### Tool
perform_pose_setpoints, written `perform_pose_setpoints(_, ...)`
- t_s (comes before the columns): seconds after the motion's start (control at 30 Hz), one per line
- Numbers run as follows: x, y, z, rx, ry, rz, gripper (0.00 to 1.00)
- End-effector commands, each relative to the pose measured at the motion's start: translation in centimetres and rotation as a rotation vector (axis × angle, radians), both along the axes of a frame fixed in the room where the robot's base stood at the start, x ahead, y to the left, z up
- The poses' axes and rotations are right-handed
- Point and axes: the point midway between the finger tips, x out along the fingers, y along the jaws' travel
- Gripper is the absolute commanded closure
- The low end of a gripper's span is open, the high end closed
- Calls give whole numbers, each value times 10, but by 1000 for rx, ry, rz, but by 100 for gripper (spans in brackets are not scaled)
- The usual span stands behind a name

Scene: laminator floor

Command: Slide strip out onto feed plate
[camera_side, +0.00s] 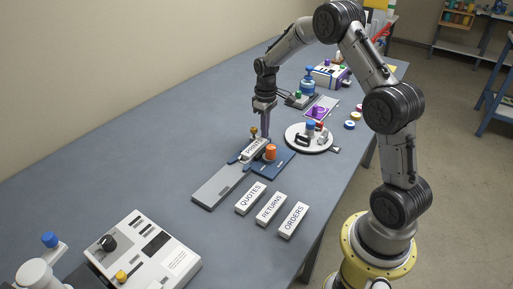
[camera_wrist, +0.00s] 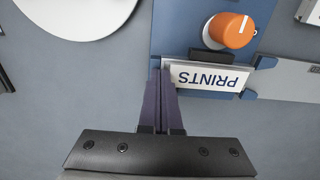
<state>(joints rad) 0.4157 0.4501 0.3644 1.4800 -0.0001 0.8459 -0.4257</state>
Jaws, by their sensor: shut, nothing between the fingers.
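The white strip marked PRINTS (camera_side: 253,150) lies in the blue fixture (camera_side: 283,163), beside an orange knob (camera_side: 270,152). The strip also shows in the wrist view (camera_wrist: 208,77), upside down, with a dark block along one edge. The long grey feed plate (camera_side: 220,186) extends from the fixture toward the lower left; in the wrist view it is at the right (camera_wrist: 288,80). My gripper (camera_side: 266,136) is shut and empty, pointing down at the strip's far end. In the wrist view its purple fingertips (camera_wrist: 161,74) are together beside the strip's left end; I cannot tell whether they touch it.
White blocks marked QUOTES (camera_side: 250,198), RETURNS (camera_side: 270,208) and ORDERS (camera_side: 293,219) lie right of the feed plate. A round white tray (camera_side: 296,144) with small items stands behind. A white control box (camera_side: 150,250) is at the lower left. The table's left side is clear.

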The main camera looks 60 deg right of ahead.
Motion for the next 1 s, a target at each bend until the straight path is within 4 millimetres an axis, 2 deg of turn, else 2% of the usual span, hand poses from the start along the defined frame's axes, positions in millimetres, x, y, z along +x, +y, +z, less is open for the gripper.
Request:
perform_pose_setpoints(0.23, -1, 10, -1, 1, 2, 1, 100)
perform_pose_setpoints(0.67, -1, 11, 0, 1, 1, 0, 100)
perform_pose_setpoints(1.0, -1, 25, 0, 2, 1, 1, 100)
